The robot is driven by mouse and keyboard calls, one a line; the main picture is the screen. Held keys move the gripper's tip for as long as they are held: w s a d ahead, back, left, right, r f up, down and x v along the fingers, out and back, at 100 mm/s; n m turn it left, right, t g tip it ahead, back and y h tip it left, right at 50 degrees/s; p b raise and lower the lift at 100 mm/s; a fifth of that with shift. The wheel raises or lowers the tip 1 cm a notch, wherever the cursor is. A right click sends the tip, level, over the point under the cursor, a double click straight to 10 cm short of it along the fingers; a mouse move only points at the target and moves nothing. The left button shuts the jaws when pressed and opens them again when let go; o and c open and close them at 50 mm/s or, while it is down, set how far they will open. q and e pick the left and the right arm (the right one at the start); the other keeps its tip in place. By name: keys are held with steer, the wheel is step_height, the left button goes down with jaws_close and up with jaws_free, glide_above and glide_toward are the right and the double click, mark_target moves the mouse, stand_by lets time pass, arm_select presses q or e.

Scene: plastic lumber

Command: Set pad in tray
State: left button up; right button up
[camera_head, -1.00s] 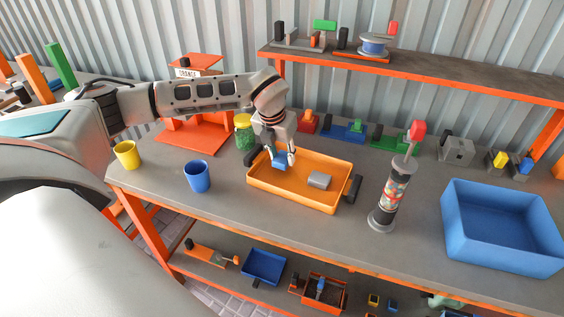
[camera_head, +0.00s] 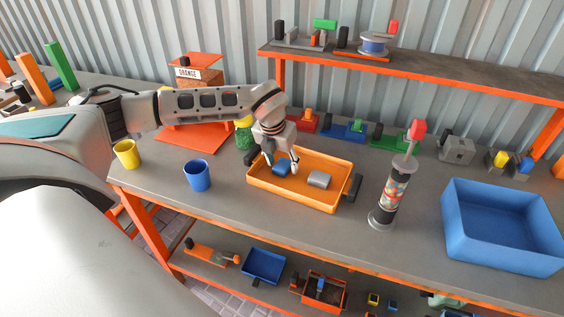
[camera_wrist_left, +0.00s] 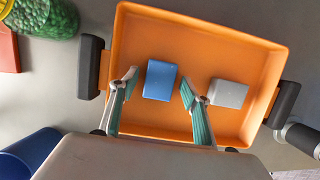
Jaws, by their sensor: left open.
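An orange tray (camera_head: 262,186) with dark handles sits on the grey workbench. A blue pad (camera_head: 283,167) lies inside it, left of a grey block (camera_head: 319,179). The tray (camera_wrist_left: 190,35), the blue pad (camera_wrist_left: 160,80) and the grey block (camera_wrist_left: 228,93) also show in the left wrist view. My left gripper (camera_head: 283,168) is over the tray. In the wrist view its fingers (camera_wrist_left: 157,88) are spread, one on each side of the blue pad, with gaps between pad and fingers. My right gripper is not in view.
A blue cup (camera_head: 197,176) and a yellow cup (camera_head: 126,154) stand left of the tray. A jar of green beads (camera_head: 245,137) stands behind its left end. A tall bead-filled dispenser (camera_head: 391,196) and a large blue bin (camera_head: 502,228) stand to the right.

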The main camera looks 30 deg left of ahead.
arm_select(q)
steer(key=v, duration=1.2)
stand_by(0.3)
